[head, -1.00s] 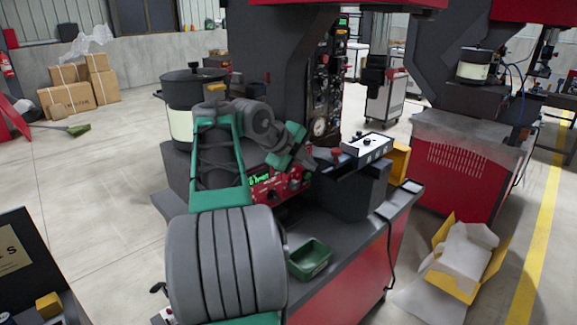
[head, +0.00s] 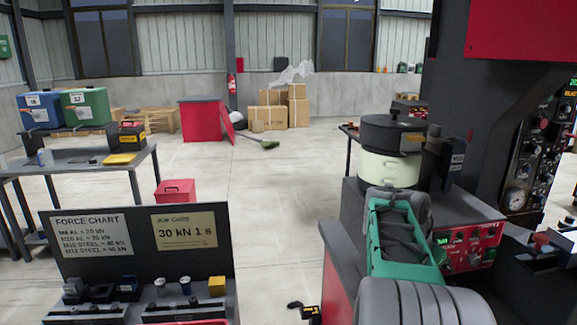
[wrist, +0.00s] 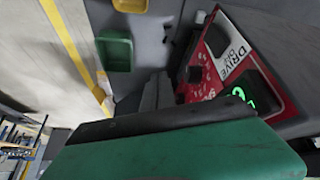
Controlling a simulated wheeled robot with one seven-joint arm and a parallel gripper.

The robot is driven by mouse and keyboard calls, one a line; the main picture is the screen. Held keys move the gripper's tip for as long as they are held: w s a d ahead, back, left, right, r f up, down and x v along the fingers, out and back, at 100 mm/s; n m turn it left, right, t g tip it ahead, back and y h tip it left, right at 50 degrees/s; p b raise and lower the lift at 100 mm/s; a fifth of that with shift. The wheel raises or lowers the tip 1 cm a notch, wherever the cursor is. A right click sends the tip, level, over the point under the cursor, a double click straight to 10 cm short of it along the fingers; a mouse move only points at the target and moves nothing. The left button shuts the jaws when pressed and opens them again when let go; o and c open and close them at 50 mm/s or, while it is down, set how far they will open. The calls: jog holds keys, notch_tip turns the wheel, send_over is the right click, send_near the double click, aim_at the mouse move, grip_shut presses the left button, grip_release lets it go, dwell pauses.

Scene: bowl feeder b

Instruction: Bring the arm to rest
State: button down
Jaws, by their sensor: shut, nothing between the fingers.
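My arm shows at the lower right of the head view, with its green link (head: 398,238) and grey joints folded in front of the press bench. Its end is hidden there. In the wrist view my gripper (wrist: 165,126) fills the bottom as a green block with a dark edge. It is shut, with nothing seen held. The red control panel (wrist: 225,75) with a lit green display lies beyond it to the right; it also shows in the head view (head: 468,245). I cannot tell the gap between them.
A cream pot with a black lid (head: 390,165) stands just behind my arm. A green tray (wrist: 116,52) shows at the wrist view's top. A force chart board (head: 140,245) with small parts stands at front left. The pale floor (head: 220,180) in the middle is clear.

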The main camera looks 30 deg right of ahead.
jog(key=a+f+n+t+y, duration=0.15)
jog(key=a+f+n, duration=0.3)
jog(key=a, duration=0.65)
jog(key=a+f+n+y+p, duration=0.1)
jog(key=a+f+n+y, duration=0.3)
jog(key=a, duration=0.7)
jog(key=a+f+n, duration=0.2)
jog(key=a+n, duration=0.3)
jog(key=a, duration=0.6)
jog(key=a+r+n+t+p, duration=0.1)
jog(key=a+r+n, duration=0.3)
jog(key=a, duration=0.5)
jog(key=shift+w+a+r+t, duration=0.35)
jog(key=shift+w+t, duration=0.05)
jog(key=shift+t, duration=0.15)
